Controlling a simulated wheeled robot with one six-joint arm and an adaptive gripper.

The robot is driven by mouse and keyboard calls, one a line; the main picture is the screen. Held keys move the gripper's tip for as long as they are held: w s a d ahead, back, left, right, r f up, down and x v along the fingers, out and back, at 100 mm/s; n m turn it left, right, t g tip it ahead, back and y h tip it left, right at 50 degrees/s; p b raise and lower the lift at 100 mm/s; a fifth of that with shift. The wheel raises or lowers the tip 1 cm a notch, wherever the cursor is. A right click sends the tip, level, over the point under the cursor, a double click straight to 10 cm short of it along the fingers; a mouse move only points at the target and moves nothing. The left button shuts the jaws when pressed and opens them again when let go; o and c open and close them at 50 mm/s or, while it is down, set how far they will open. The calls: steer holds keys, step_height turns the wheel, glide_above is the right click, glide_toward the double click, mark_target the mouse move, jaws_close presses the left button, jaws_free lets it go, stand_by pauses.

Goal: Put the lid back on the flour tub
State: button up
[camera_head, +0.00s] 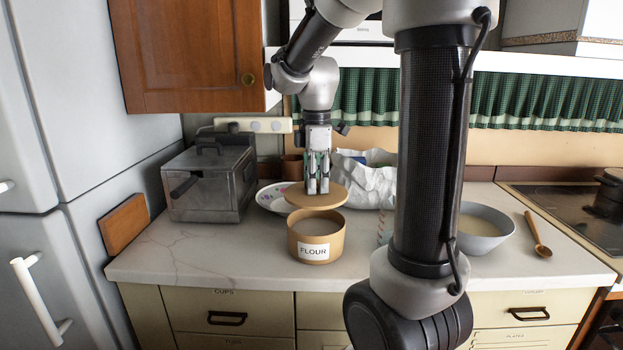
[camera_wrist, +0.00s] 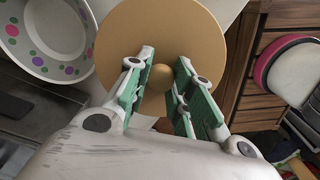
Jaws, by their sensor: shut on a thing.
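The flour tub (camera_head: 334,247) is a round tan tub with a white FLOUR label. It stands upright on the counter, open at the top, with pale contents showing inside. The lid (camera_head: 300,199) is a flat tan disc, held roughly level above and slightly behind the tub's opening in the head view, apart from the front rim. My gripper (camera_head: 317,187) points down and is shut on the lid's round knob. In the wrist view the lid (camera_wrist: 205,35) fills the top middle, with its knob (camera_wrist: 162,77) between my green-padded fingers (camera_wrist: 163,72). The tub cannot be made out there.
A metal box-like appliance (camera_head: 205,185) stands left of the tub. A spotted plate or bowl (camera_head: 271,198) and a crumpled white bag (camera_head: 366,180) are behind. A grey bowl (camera_head: 482,241) and wooden spoon (camera_head: 537,235) lie right. The counter's front left (camera_head: 190,260) is clear.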

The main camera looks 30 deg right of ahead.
steer(key=shift+f, duration=3.25)
steer(key=shift+f, duration=0.15)
steer(key=o, duration=0.9)
steer(key=shift+o, duration=0.3)
steer(key=o, duration=0.4)
